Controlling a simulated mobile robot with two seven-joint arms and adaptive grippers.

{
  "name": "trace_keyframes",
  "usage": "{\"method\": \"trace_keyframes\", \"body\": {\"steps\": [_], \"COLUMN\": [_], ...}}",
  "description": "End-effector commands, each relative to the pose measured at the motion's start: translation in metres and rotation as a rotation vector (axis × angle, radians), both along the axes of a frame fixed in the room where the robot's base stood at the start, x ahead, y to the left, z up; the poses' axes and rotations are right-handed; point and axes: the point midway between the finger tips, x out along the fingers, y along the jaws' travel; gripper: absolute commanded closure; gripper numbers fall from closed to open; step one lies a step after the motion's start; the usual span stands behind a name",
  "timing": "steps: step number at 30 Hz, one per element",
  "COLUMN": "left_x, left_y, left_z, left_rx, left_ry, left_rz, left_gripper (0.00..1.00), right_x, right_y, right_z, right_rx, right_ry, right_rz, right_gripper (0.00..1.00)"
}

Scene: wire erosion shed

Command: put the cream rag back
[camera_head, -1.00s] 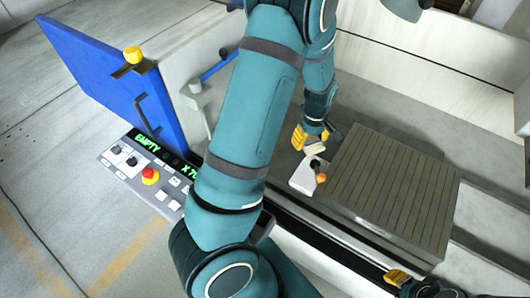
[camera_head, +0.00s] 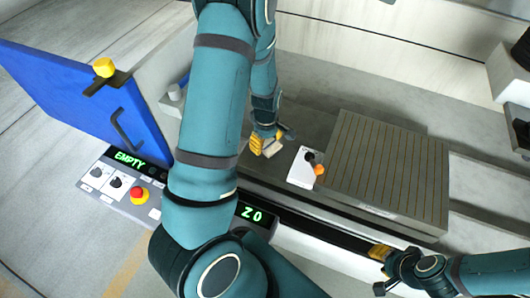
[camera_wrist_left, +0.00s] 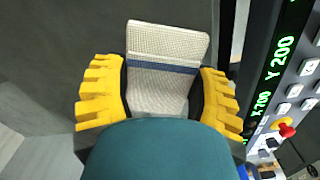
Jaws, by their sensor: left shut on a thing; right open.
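The cream rag (camera_head: 273,151) is a pale, waffle-textured cloth with a blue stripe. In the left wrist view the rag (camera_wrist_left: 160,88) lies between the yellow fingers of my left gripper (camera_head: 262,144), which is shut on it. In the head view this gripper is over the grey floor of the machine's bed, just left of a white block (camera_head: 301,166). I cannot tell whether the rag touches the surface below. My right gripper (camera_head: 379,268) is open and empty at the lower right, in front of the slatted block (camera_head: 385,165).
The white block carries a black knob (camera_head: 309,157) and an orange knob (camera_head: 319,169). A control panel (camera_head: 110,186) with a red button (camera_head: 139,195) stands at the front left. A blue door (camera_head: 75,100) stands open at the left. My left arm hides the middle of the head view.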

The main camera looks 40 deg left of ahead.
Motion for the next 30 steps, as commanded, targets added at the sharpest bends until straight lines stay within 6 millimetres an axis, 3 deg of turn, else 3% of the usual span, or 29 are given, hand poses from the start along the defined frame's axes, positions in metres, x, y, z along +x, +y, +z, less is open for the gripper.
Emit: {"method": "trace_keyframes", "body": {"steps": [15, 27, 28, 30], "left_x": [0.000, 0.000, 0.000, 0.000], "left_y": [0.000, 0.000, 0.000, 0.000], "left_z": [-0.054, -0.059, -0.058, -0.057], "left_rx": [-0.001, 0.000, 0.000, 0.000], "left_ry": [0.001, -0.001, -0.001, -0.001], "left_rz": [0.001, 0.000, 0.000, 0.000], "left_gripper": [0.71, 0.71, 0.25, 0.06], "right_x": [0.000, 0.000, 0.000, 0.000], "right_y": [0.000, 0.001, 0.001, 0.001], "right_z": [-0.007, -0.012, -0.011, -0.010], "right_rx": [-0.001, -0.002, -0.002, -0.002], "right_ry": [0.000, 0.000, 0.000, 0.000], "right_rz": [0.000, 0.000, 0.000, 0.000], "right_gripper": [0.66, 0.66, 0.66, 0.66]}}
